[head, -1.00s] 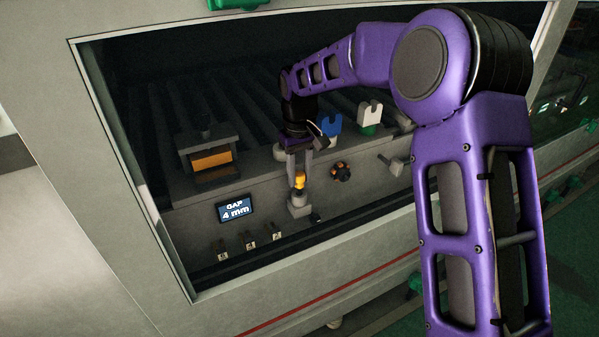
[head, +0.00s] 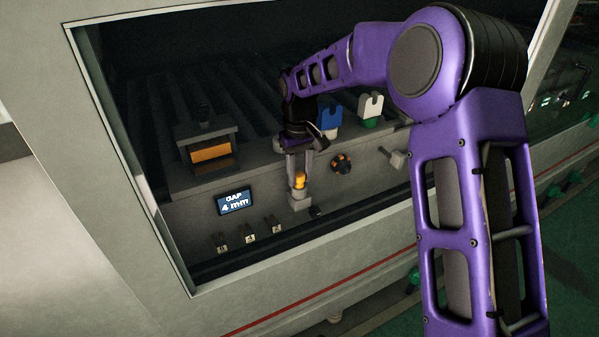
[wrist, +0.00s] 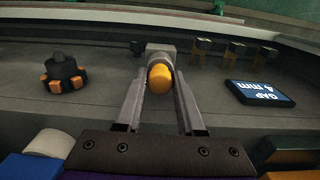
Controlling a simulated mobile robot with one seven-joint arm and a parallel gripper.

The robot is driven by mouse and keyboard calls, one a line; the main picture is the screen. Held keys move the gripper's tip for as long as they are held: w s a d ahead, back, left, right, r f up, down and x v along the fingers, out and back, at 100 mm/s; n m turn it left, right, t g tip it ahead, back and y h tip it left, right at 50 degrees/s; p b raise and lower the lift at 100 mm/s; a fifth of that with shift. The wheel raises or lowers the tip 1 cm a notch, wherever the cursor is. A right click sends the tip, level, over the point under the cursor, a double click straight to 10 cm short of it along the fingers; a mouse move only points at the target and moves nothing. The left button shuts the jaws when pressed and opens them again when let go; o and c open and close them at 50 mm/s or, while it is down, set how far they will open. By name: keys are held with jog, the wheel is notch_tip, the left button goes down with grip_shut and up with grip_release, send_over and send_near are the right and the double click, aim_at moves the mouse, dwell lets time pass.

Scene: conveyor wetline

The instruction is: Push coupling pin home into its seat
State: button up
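The coupling pin (head: 299,181) has a yellow-orange head and stands at a small grey seat block (head: 299,203) on the front ledge of the machine. My gripper (head: 299,172) reaches down from above with one finger on each side of the pin head. In the wrist view the yellow head (wrist: 160,79) sits between the fingertips (wrist: 161,72), with no clear gap at either side. The pin's lower part is hidden by its head and the seat (wrist: 160,50). A display (head: 234,202) reads "GAP 4 mm".
A dark knob with orange marks (head: 341,163) is right of the pin. Blue (head: 328,117) and white (head: 370,106) forked parts stand behind. A housing with an orange block (head: 210,152) is at left. Several small numbered parts (head: 250,238) sit low in front. The window frame (head: 128,180) borders the opening.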

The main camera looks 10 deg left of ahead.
aim_at(300, 174)
jog(key=o, duration=0.5)
jog(key=shift+c, duration=0.2)
notch_tip(300, 174, up, 8)
jog(key=shift+f+p, duration=0.15)
jog(key=shift+p, duration=0.4)
